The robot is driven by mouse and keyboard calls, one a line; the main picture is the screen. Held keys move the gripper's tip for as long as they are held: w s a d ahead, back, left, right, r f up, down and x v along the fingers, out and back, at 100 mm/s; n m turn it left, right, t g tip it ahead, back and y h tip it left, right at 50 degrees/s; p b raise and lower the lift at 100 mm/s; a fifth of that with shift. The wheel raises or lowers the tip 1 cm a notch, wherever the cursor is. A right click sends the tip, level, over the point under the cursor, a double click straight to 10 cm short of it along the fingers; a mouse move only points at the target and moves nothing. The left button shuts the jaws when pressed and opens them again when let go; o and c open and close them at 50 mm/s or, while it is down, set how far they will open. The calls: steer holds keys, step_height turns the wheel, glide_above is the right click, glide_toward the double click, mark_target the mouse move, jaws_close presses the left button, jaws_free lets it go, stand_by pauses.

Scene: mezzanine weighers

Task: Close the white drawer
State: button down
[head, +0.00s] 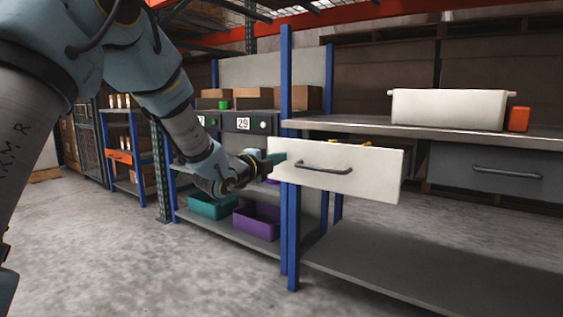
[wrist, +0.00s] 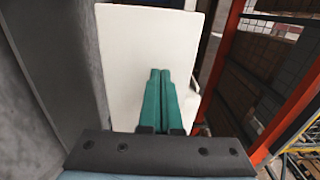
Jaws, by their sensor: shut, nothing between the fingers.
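The white drawer (head: 372,175) is pulled out from under the grey bench top, with a dark bar handle (head: 325,167) across its front. Yellow items show just behind its top edge. My gripper (head: 279,157) is at the left end of the drawer front, its teal fingers shut and empty. In the wrist view the shut fingers (wrist: 161,86) lie in front of a white panel (wrist: 180,30), which looks like the drawer front. I cannot tell whether they touch it.
A blue upright post (head: 286,235) stands just below and behind my gripper. A white bin (head: 448,108) and an orange box (head: 518,119) stand on the bench top. A grey drawer (head: 480,172) is at right. Teal (head: 212,207) and purple (head: 257,220) bins sit on the low shelf.

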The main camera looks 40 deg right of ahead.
steer(key=shift+w+d, duration=0.15)
steer(key=shift+d, duration=0.35)
